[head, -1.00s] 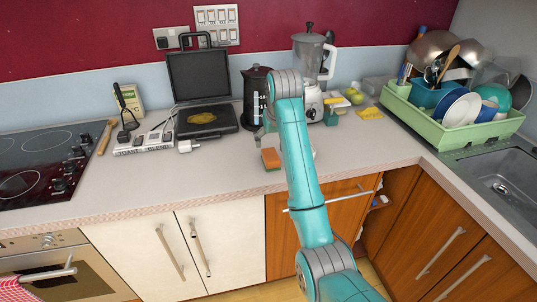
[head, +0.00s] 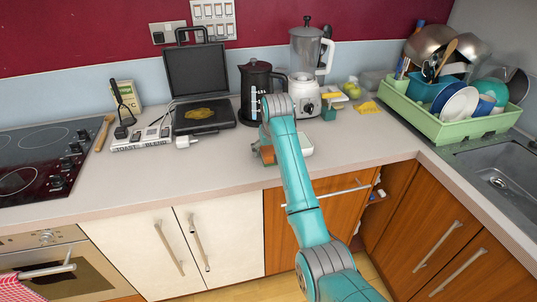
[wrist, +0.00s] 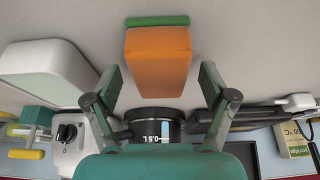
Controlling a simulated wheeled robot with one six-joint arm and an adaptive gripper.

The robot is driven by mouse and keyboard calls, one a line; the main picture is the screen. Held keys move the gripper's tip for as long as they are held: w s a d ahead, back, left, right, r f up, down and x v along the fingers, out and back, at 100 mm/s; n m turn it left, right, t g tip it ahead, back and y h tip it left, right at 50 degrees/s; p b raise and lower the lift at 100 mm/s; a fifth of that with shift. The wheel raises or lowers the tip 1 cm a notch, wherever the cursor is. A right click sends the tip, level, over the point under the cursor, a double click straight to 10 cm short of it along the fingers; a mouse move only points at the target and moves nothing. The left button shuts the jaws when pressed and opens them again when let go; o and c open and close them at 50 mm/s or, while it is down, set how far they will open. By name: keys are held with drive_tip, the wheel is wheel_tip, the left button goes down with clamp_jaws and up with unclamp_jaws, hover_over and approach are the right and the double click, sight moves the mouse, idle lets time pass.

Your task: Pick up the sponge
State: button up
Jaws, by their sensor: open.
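The sponge (head: 267,156) is orange with a green layer and stands on the worktop near its front edge, partly hidden by my arm in the head view. In the wrist view the sponge (wrist: 157,62) shows large at the top middle. My gripper (wrist: 157,84) is open, with one finger on each side of the sponge's near end. Gaps show between the fingers and the sponge, and nothing is held. In the head view my gripper (head: 261,147) is down at the sponge, mostly hidden behind my arm.
A white dish-like item (head: 306,144) is right beside my arm; it also shows in the wrist view (wrist: 40,72). A black kettle (head: 253,92) and a blender (head: 305,75) stand behind. An open sandwich toaster (head: 200,112) is to the left, a green dish rack (head: 448,128) right.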

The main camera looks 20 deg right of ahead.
sight(268, 149)
drive_tip(key=c, duration=0.9)
wheel_tip(268, 149, up, 10)
drive_tip(key=shift+r, duration=0.1)
drive_tip(key=shift+o, duration=1.1)
drive_tip(key=c, duration=0.4)
drive_tip(key=d, duration=0.4)
drive_tip(key=w+d, duration=0.1)
drive_tip(key=d, duration=0.3)
drive_tip(key=w+d, duration=0.1)
drive_tip(key=d, duration=0.3)
drive_tip(key=shift+r, duration=0.35)
drive_tip(key=shift+c, duration=0.2)
